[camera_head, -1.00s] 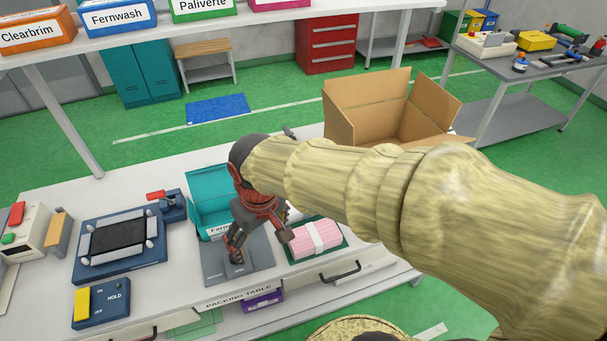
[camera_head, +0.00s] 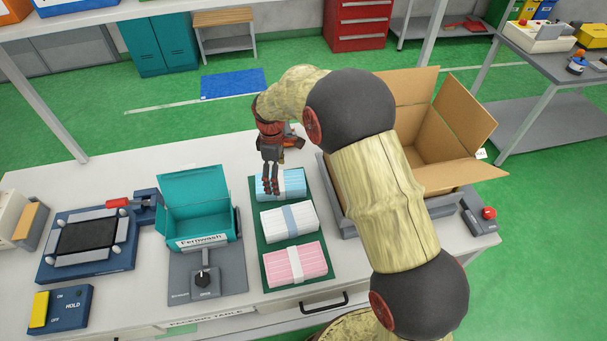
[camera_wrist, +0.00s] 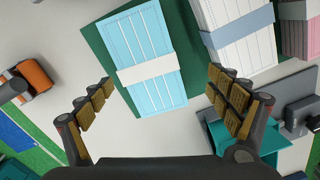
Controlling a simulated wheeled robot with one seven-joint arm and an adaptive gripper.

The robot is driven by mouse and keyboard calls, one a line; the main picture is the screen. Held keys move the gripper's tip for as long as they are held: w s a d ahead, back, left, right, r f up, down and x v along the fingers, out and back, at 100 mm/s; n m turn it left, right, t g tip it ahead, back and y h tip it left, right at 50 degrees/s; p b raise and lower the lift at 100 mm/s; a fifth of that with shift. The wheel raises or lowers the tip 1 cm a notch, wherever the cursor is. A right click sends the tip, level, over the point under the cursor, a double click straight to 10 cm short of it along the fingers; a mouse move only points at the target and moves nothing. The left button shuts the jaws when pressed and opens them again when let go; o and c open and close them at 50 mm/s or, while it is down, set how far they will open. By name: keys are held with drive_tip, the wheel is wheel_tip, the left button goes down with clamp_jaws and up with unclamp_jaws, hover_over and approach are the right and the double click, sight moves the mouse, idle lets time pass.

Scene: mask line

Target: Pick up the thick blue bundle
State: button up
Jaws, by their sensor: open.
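The blue bundle (camera_head: 292,181), light blue with a white band, lies at the back end of a dark green mat (camera_head: 262,254). My gripper (camera_head: 271,188) is open and empty over it, with the fingers pointing down in front of its left part. In the wrist view the blue bundle (camera_wrist: 130,38) lies ahead and between the open fingers (camera_wrist: 160,80), which appear apart from it. A white bundle with a blue band (camera_head: 278,224) and a pink bundle with a white band (camera_head: 282,266) lie on the same mat, nearer the front.
A teal box labelled Fernwash (camera_head: 195,215) stands open on a grey stand left of the mat. An open cardboard box (camera_head: 445,150) is at the right, behind my arm. A red-button device (camera_head: 484,213) sits at the right edge. Bare white tabletop lies left of the blue bundle.

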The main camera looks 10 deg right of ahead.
sight(280, 181)
drive_tip(key=shift+w+d+r+n, duration=0.25)
drive_tip(key=shift+w+r+n, duration=0.4)
drive_tip(key=shift+w, duration=0.2)
drive_tip(key=shift+w+d+n, duration=0.15)
drive_tip(key=shift+n, duration=0.7)
drive_tip(key=f+b, duration=0.1)
drive_tip(key=f, duration=0.3)
drive_tip(key=f+b, duration=0.1)
drive_tip(key=f, duration=0.2)
drive_tip(key=shift+s+f+b, duration=0.2)
drive_tip(key=shift+f+b, duration=0.15)
drive_tip(key=shift+f, duration=0.05)
drive_tip(key=shift+r, duration=0.1)
drive_tip(key=shift+c, duration=0.5)
drive_tip(key=c, duration=1.1)
drive_tip(key=shift+c, duration=0.5)
